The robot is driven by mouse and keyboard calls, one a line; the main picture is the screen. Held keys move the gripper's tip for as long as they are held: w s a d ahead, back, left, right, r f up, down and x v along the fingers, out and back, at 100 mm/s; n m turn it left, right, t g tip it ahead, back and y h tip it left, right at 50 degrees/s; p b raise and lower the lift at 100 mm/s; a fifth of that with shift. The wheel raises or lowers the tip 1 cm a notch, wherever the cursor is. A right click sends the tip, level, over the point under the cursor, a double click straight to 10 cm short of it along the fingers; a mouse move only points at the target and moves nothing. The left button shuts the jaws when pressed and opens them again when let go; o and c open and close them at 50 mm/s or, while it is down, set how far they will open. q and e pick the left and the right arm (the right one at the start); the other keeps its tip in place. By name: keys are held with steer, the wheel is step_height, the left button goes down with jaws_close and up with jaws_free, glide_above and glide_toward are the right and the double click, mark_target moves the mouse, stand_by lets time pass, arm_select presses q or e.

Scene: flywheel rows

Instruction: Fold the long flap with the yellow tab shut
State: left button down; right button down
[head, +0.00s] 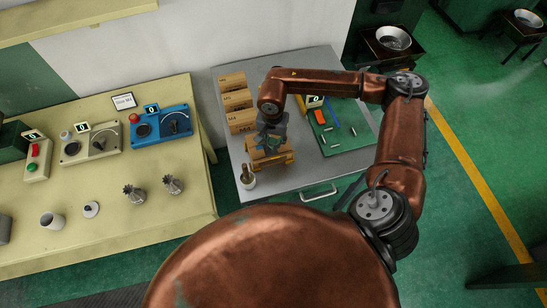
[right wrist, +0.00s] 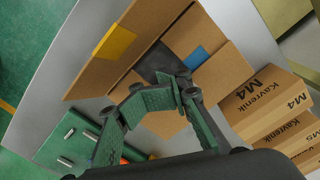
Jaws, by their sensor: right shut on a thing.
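An open cardboard box (head: 268,161) stands on the grey table under my right gripper (head: 270,143). In the right wrist view its long flap with the yellow tab (right wrist: 115,42) stands folded outward on the left. A flap with a blue tab (right wrist: 197,57) is on the right side. The dark inside of the box shows between them. My right gripper (right wrist: 168,92) is shut at the near end of the box, on a short cardboard flap (right wrist: 165,122); its fingers hide part of the grip. My left gripper is not in view.
A green mat (head: 345,135) with small metal parts and an orange item lies to the right.

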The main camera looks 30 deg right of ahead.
steer(key=shift+f+b, duration=0.4)
steer(key=shift+f, duration=0.1)
stand_by(0.7)
step_height(320, 180, up, 8)
steer(key=p, duration=0.3)
stand_by(0.4)
stand_by(0.5)
